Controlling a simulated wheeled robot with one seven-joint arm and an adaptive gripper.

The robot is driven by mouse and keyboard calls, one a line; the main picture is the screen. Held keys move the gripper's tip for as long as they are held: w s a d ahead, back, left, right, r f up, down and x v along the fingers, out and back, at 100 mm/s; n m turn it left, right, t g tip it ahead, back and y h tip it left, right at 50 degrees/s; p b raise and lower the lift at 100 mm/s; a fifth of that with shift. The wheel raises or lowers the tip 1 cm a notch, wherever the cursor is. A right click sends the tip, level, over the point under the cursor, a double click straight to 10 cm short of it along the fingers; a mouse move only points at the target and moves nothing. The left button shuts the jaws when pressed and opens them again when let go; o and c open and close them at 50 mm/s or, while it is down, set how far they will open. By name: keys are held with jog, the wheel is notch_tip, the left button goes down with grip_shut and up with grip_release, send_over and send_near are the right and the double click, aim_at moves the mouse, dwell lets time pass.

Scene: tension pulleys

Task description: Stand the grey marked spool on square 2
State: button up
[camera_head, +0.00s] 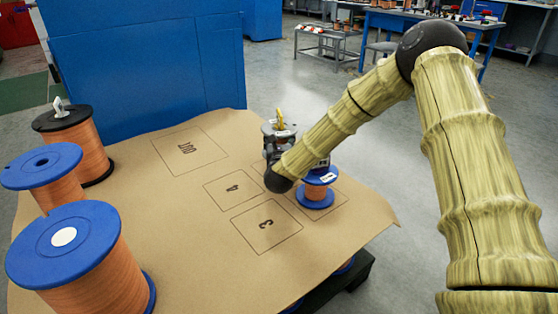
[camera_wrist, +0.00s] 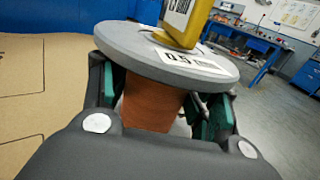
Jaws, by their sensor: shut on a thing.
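The grey marked spool (camera_wrist: 165,62) has a grey flange with a white label reading 0.5 and copper-coloured winding below. A yellow tag-like piece (camera_wrist: 187,20) stands on its top. In the head view the grey spool (camera_head: 270,128) is partly hidden by my gripper (camera_head: 283,150). In the wrist view my gripper's fingers (camera_wrist: 165,105) are shut around the winding below the flange. The spool is about upright; its lower end is hidden, so I cannot tell whether it touches the mat.
A small blue-flanged spool (camera_head: 317,195) stands on a right-hand square (camera_head: 336,206), close to my gripper. Larger spools stand at left: black-topped (camera_head: 90,150), blue (camera_head: 65,190) and blue with white disc (camera_head: 85,270).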

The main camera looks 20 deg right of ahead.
jog(key=shift+f+b, duration=1.15)
jog(key=shift+f, duration=1.95)
jog(key=shift+f, duration=0.15)
jog(key=o, duration=1.5)
jog(key=shift+s, duration=0.15)
jog(key=p+v, duration=0.3)
jog(key=v, duration=0.4)
jog(key=shift+s+a, duration=0.1)
jog(key=shift+a, duration=0.05)
